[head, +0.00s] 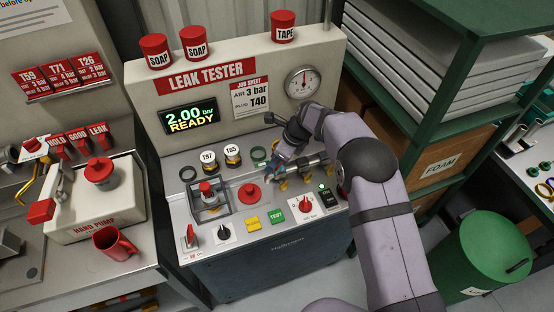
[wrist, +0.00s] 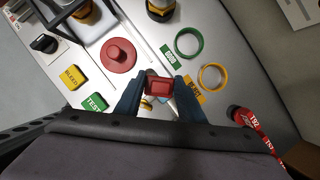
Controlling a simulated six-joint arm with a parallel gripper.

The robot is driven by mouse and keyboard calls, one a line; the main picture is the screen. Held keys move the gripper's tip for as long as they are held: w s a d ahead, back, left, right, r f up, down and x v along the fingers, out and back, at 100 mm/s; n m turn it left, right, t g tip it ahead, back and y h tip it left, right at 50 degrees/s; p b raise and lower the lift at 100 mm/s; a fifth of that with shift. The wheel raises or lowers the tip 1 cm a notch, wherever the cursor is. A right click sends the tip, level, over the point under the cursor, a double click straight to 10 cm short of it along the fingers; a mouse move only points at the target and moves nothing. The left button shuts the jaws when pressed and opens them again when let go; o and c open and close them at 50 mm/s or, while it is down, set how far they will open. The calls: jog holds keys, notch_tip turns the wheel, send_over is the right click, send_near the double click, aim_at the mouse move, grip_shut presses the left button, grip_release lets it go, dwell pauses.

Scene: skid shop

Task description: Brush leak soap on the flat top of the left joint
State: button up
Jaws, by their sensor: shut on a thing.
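My gripper (head: 276,172) is low over the leak tester's deck. In the wrist view its two dark fingers (wrist: 159,92) are shut on a small red block-shaped piece (wrist: 158,86) with a metallic edge; I cannot tell whether it is a brush. A metal pipe piece (head: 314,162) lies in yellow holders to the right of the gripper. My arm covers part of it, and I cannot make out the left joint or its flat top. Two red-capped SOAP pots, one at the left (head: 155,50) and one beside it (head: 194,42), stand on the tester's top.
A red dome button (head: 249,194), a green ring (head: 258,154) and a yellow ring (wrist: 212,77) are close to the gripper. A TAPE pot (head: 283,26) stands at the top right. The display (head: 188,116) reads 2.00 bar READY. A green shelf rack (head: 455,90) borders the right.

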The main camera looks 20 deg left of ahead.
jog(key=shift+w+d, duration=1.2)
notch_tip(320, 180, up, 8)
jog(key=p, duration=0.6)
